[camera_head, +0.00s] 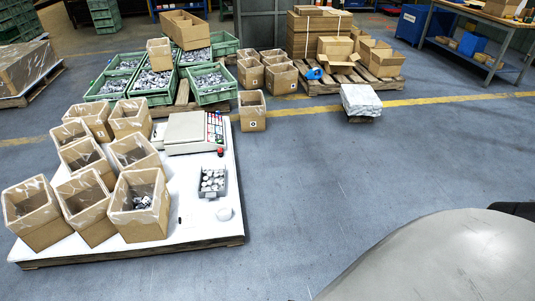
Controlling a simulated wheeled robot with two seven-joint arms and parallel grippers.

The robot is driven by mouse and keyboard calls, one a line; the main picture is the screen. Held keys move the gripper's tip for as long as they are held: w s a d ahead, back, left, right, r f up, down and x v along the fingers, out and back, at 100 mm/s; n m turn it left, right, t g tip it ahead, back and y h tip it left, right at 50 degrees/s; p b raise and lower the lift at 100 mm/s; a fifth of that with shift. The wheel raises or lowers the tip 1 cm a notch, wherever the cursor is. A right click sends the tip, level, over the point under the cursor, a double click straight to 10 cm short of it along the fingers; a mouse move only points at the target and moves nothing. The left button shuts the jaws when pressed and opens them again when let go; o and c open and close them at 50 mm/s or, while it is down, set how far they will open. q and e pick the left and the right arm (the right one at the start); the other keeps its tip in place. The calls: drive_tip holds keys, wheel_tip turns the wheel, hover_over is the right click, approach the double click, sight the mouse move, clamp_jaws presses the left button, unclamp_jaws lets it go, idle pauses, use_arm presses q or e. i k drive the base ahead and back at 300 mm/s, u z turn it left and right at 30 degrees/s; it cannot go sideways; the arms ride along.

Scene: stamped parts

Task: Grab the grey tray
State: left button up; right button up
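The grey tray (209,195) is a small rectangular container holding several round, pale metal parts. It lies on the white-topped pallet platform (190,222), near its right side. It stands to the right of the open cardboard boxes and in front of the scale (190,132). Neither of my grippers is in view, so how they stand relative to the tray does not show.
Several open cardboard boxes (44,232) fill the platform's left side. Green crates (212,95) and more boxes stand behind. The floor (330,180) right of the platform is clear.

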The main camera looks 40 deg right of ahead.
sight(213, 183)
drive_tip(key=z, duration=0.1)
drive_tip(key=i, duration=1.65)
